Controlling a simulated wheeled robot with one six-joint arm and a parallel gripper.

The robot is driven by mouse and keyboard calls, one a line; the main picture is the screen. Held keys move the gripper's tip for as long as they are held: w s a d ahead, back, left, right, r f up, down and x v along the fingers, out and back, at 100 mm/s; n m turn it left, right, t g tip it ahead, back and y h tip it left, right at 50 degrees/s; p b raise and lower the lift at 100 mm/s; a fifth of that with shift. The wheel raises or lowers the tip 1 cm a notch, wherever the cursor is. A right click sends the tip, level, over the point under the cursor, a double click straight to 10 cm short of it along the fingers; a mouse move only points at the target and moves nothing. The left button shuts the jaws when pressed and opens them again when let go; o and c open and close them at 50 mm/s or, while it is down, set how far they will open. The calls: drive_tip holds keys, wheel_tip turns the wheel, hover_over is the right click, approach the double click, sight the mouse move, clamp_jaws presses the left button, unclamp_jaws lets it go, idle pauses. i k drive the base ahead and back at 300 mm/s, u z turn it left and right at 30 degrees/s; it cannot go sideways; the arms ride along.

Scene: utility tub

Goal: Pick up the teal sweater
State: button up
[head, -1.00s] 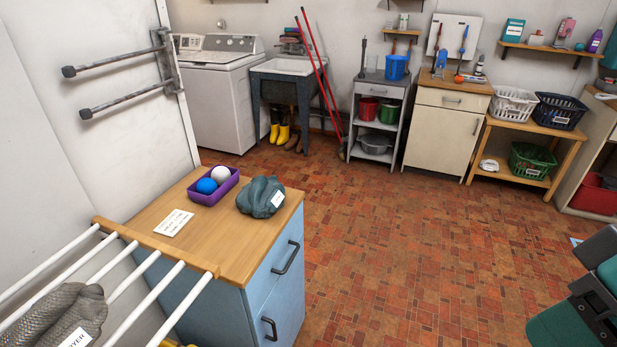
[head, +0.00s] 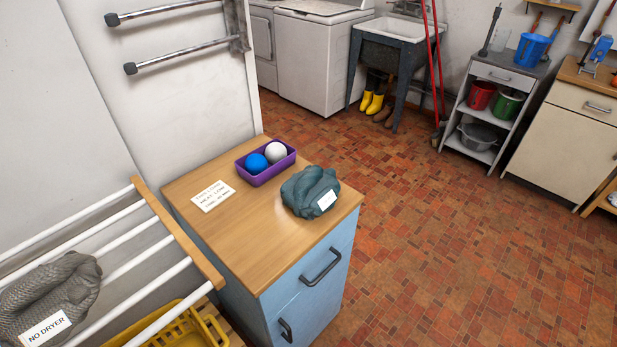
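A bundled dark teal garment (head: 305,191) with a white tag lies on the wooden top of the blue cabinet (head: 330,262), near its right back corner. It looks like the teal sweater; the writing on its tag is too small to read. Nothing touches it from above. My gripper does not show in the head view now.
A purple tray (head: 262,174) with a blue ball and a white ball stands beside the garment. A printed card (head: 212,196) lies left. A drying rack (head: 130,240) holds a grey garment (head: 48,296) tagged "NO DRYER", above a yellow basket (head: 185,328). Brick floor (head: 440,260) to the right is clear.

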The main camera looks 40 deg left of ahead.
sight(312, 192)
drive_tip(key=u, duration=0.5)
drive_tip(key=i, duration=0.75)
drive_tip(key=u, duration=1.1)
drive_tip(key=i, duration=0.25)
drive_tip(key=u, duration=0.1)
